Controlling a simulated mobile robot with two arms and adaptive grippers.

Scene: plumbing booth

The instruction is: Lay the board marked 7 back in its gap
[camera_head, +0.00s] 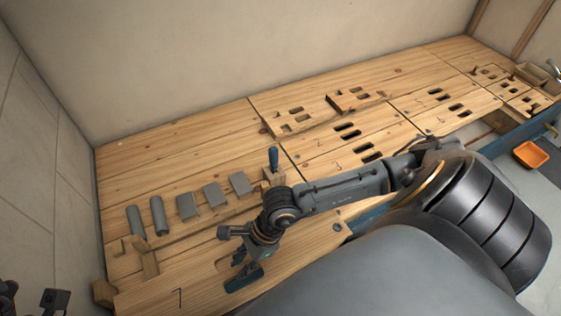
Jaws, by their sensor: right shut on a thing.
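The board marked 7 (185,283) is a long pale wooden plank at the lower left, with its numeral near the left end. My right gripper (245,278) is over the board's middle, shut on it; the exact grip is partly hidden by the fingers. A recess with wooden crosspieces (150,260) shows along the board's far left side. Whether the board is raised or lies flat cannot be told. Dark parts at the lower left corner look like my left gripper (32,300), cut by the frame edge; its opening is unclear.
Grey cylinders (158,215) and several grey blocks (214,194) stand in a row beyond the board. A blue-handled tool (273,160) stands near a wooden block. Slotted boards (347,130) lie farther right. An orange tray (530,155) is at far right. Walls close off the left and back.

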